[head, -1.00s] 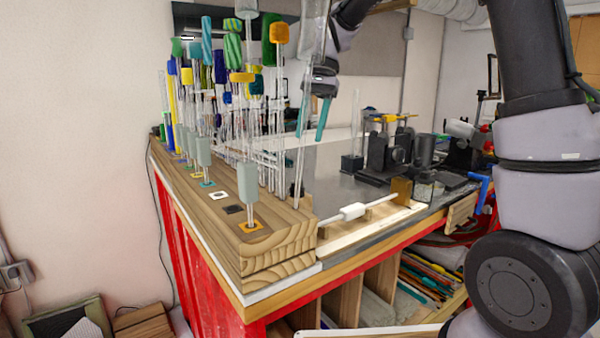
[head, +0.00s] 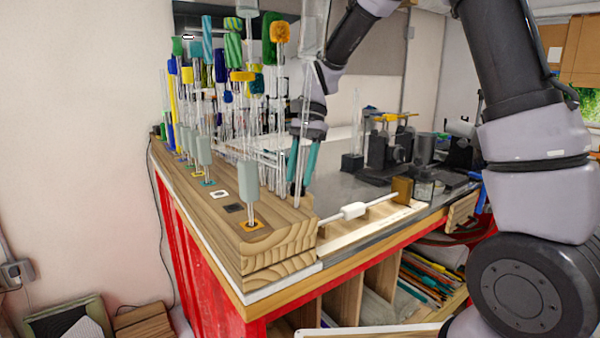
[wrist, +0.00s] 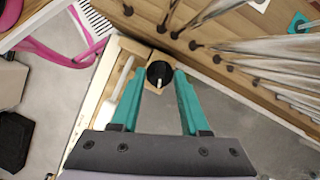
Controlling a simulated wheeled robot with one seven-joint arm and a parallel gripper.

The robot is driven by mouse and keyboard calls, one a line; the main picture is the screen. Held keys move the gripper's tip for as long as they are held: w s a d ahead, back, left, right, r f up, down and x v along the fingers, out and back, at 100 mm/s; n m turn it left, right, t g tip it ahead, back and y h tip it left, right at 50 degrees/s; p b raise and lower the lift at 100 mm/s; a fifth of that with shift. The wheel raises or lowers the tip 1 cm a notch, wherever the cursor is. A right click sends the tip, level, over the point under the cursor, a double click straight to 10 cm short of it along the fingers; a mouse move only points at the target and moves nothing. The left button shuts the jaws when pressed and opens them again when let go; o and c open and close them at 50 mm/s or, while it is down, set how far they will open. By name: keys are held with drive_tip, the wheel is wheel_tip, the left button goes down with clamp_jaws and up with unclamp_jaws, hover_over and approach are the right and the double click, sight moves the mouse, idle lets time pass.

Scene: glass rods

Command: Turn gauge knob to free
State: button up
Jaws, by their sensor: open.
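The gauge knob (wrist: 159,72) is a round black knob with a white pointer, on a tan wooden block (wrist: 158,56) in the wrist view. The pointer aims toward the bottom of that picture. My gripper (wrist: 160,78) is open, with one teal finger on each side of the knob; I cannot tell whether either touches it. In the head view my gripper (head: 302,168) points down behind the near end of the rod rack. The knob cannot be made out clearly there, and no gauge lettering is readable.
The wooden rack (head: 285,238) holds several upright glass rods with coloured tops, close to my gripper's left. A rod with a white sleeve (head: 353,211) lies across a pale wooden tray (head: 345,235).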

clamp_jaws()
drive_tip(key=shift+s+d+m+t+y, duration=0.1)
drive_tip(key=shift+m+t+y, duration=0.2)
drive_tip(key=shift+m, duration=0.85)
drive_tip(key=shift+m+t+y, duration=0.2)
drive_tip(key=shift+m+t, duration=0.2)
drive_tip(key=shift+m, duration=0.75)
unclamp_jaws()
drive_tip(key=v, duration=1)
drive_tip(key=shift+d+r, duration=0.2)
drive_tip(key=shift+r, duration=0.15)
drive_tip(key=shift+d, duration=0.1)
